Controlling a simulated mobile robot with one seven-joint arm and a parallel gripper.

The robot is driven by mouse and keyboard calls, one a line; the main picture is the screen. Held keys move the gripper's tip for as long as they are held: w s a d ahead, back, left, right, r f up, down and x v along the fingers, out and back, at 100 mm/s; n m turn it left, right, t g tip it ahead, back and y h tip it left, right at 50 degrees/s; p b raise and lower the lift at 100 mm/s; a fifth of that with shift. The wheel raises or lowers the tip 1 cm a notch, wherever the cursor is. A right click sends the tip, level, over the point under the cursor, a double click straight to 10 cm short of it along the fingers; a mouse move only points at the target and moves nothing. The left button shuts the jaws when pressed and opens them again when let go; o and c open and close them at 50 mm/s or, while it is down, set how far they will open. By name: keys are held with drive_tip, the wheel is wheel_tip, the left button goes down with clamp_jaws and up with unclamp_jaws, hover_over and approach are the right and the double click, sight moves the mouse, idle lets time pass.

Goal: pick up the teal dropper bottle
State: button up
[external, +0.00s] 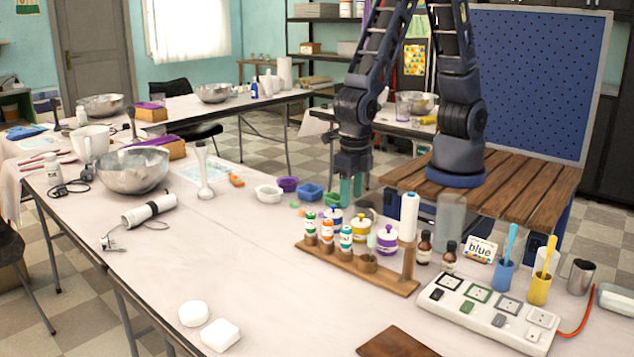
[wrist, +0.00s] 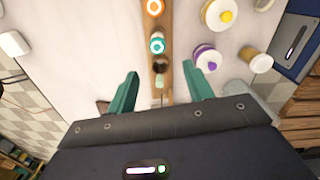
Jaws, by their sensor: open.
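The teal dropper bottle (external: 346,238) stands upright in a wooden rack (external: 385,276), last in a row after a green-topped and an orange-topped bottle, next to an empty-looking wooden cup. In the wrist view I see the teal bottle (wrist: 157,46) from above as a white ring with a teal top. My gripper (external: 351,190) points down with teal fingers, open and empty, above the rack area. In the wrist view my gripper (wrist: 169,74) has its fingers on either side of the rack line, with the bottle ahead of the fingertips and apart from them.
Yellow-lidded (external: 363,229) and purple-lidded (external: 387,240) jars stand close behind the rack. Brown bottles (external: 425,248) and a white power strip (external: 488,311) are to the right. The table left of the rack is mostly clear.

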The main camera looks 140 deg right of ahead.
sight(346, 238)
drive_tip(key=f, duration=0.2)
drive_tip(key=f+n, duration=0.1)
drive_tip(key=shift+w+d, duration=0.15)
drive_tip(key=shift+w, duration=0.15)
drive_tip(key=shift+d+f, duration=0.2)
drive_tip(key=shift+f, duration=4.95)
drive_tip(key=c, duration=1)
drive_tip(key=shift+c, duration=0.2)
